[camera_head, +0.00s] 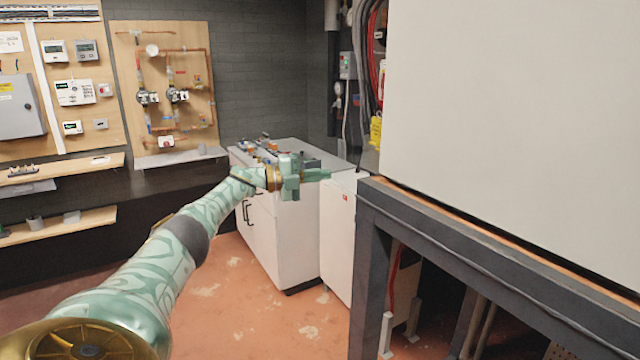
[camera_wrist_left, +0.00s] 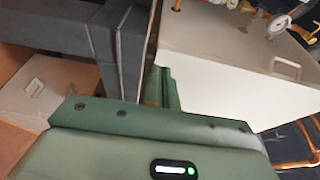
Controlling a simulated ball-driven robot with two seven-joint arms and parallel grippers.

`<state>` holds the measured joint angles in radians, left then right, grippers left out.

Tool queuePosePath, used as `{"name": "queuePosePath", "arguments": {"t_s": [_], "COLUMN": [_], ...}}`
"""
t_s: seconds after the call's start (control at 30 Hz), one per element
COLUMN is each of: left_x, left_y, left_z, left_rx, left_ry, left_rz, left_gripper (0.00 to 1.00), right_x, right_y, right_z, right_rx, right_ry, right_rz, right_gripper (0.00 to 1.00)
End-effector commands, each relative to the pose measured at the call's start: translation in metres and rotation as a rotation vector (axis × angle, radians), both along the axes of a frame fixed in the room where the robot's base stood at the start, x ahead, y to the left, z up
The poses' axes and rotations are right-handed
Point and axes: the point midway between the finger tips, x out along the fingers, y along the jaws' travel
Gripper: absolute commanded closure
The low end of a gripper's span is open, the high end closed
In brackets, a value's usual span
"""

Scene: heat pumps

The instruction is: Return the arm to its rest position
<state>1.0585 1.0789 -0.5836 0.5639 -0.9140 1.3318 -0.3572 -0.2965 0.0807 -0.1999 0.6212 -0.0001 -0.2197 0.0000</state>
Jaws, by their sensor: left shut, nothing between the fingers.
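My left arm (camera_head: 190,240), patterned green and white, reaches from the lower left toward the middle of the head view. Its green left gripper (camera_head: 318,175) points right and is shut and empty. In the head view it overlaps the white cabinets and ends left of the dark metal frame. In the left wrist view, the green gripper body fills the bottom, and the closed fingers (camera_wrist_left: 167,88) show above it. My right gripper is not in view.
A dark metal frame (camera_head: 440,245) carries a large pale box (camera_head: 510,120) on the right. A white cabinet (camera_head: 275,240) with tools on top stands behind the gripper. Boards with gauges and pipes (camera_head: 165,90) line the back wall. Open floor (camera_head: 245,320) lies right of the arm.

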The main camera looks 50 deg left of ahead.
Motion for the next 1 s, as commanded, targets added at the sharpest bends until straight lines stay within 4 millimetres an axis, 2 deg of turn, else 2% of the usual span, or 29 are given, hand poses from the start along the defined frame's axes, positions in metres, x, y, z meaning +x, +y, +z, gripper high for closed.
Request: {"name": "queuePosePath", "arguments": {"t_s": [0.1, 0.43, 0.57, 0.6, 0.63, 0.67, 0.7, 0.77, 0.8, 0.87, 0.9, 0.97, 1.0], "left_x": [0.0, 0.002, 0.015, 0.026, 0.038, 0.05, 0.062, 0.068, 0.068, 0.063, 0.057, 0.043, 0.031], "left_y": [0.004, 0.01, 0.041, 0.048, 0.048, 0.044, 0.036, 0.026, 0.018, 0.003, -0.007, -0.024, -0.036], "left_z": [0.0, -0.001, 0.007, 0.009, 0.0, -0.021, -0.061, -0.116, -0.152, -0.205, -0.24, -0.291, -0.325], "left_rx": [-0.002, -0.002, -0.013, -0.046, -0.086, -0.134, -0.2, -0.274, -0.315, -0.369, -0.401, -0.444, -0.469], "left_ry": [0.0, 0.01, -0.019, -0.042, -0.045, -0.027, 0.016, 0.085, 0.134, 0.211, 0.264, 0.346, 0.401], "left_rz": [0.001, 0.03, 0.212, 0.288, 0.343, 0.399, 0.469, 0.551, 0.597, 0.658, 0.696, 0.749, 0.783], "left_gripper": [1.0, 1.0, 1.0, 1.0, 1.0, 1.0, 1.0, 1.0, 1.0, 1.0, 1.0, 1.0, 1.0], "right_x": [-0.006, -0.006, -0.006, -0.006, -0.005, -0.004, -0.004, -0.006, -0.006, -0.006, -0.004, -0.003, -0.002], "right_y": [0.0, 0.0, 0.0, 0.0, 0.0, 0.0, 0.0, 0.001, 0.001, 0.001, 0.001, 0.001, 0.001], "right_z": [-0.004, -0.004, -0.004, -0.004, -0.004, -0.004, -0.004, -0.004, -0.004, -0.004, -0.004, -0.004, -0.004], "right_rx": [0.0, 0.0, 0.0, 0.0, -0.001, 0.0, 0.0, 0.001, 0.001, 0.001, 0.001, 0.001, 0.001], "right_ry": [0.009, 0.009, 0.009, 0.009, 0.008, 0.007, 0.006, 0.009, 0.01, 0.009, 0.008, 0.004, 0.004], "right_rz": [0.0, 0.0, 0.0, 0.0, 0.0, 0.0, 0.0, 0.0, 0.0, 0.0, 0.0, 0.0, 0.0], "right_gripper": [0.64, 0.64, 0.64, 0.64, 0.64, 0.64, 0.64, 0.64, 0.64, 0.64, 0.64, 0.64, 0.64]}}
